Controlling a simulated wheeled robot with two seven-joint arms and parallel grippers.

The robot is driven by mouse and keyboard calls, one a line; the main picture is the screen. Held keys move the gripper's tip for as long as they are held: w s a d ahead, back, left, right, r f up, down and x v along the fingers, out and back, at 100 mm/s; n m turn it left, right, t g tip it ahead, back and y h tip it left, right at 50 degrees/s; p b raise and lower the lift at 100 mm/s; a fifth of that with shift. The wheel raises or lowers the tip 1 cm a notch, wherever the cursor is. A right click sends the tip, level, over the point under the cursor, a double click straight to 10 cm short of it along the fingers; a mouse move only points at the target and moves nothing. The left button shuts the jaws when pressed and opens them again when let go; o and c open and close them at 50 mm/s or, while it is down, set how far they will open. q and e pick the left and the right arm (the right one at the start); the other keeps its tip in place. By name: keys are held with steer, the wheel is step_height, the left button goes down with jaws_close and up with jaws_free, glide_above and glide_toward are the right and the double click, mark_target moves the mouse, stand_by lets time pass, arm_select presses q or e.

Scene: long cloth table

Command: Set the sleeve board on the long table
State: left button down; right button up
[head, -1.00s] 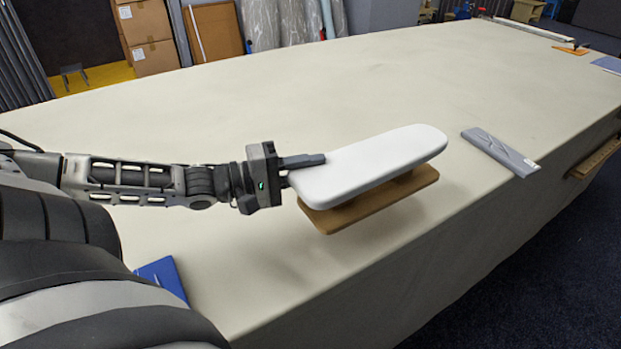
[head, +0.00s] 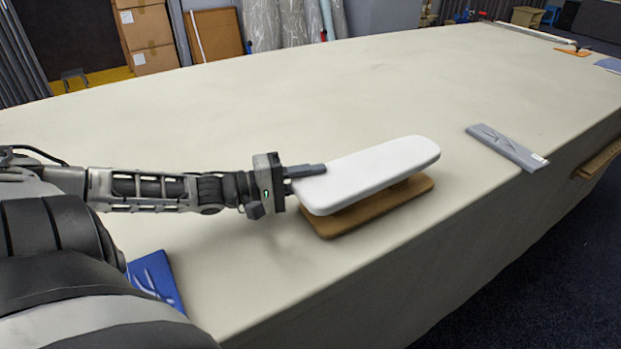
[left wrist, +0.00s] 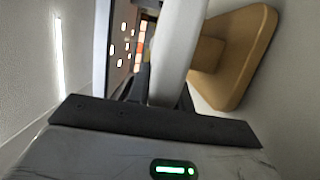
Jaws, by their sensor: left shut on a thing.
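The sleeve board has a white padded top (head: 370,172) and a brown wooden base (head: 345,222). In the head view it is at the front edge of the long table (head: 250,90), upright and level. Its base looks to be on or very close to the cloth; I cannot tell whether it touches. My left gripper (head: 305,171) is shut on the near left end of the white top. In the left wrist view the white top (left wrist: 180,50) runs between the fingers, with the wooden base (left wrist: 240,55) beside it. My right gripper is not in view.
A grey flat packet (head: 505,147) lies near the table's front edge to the right. A blue packet (head: 155,278) lies at the lower left. An orange item (head: 572,52) is at the far right end. The table's middle is clear.

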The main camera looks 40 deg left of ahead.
arm_select(q)
steer(key=shift+r, duration=0.1)
steer(key=c, duration=1.2)
jaws_free()
steer(key=shift+f, duration=0.25)
steer(key=shift+c, duration=0.2)
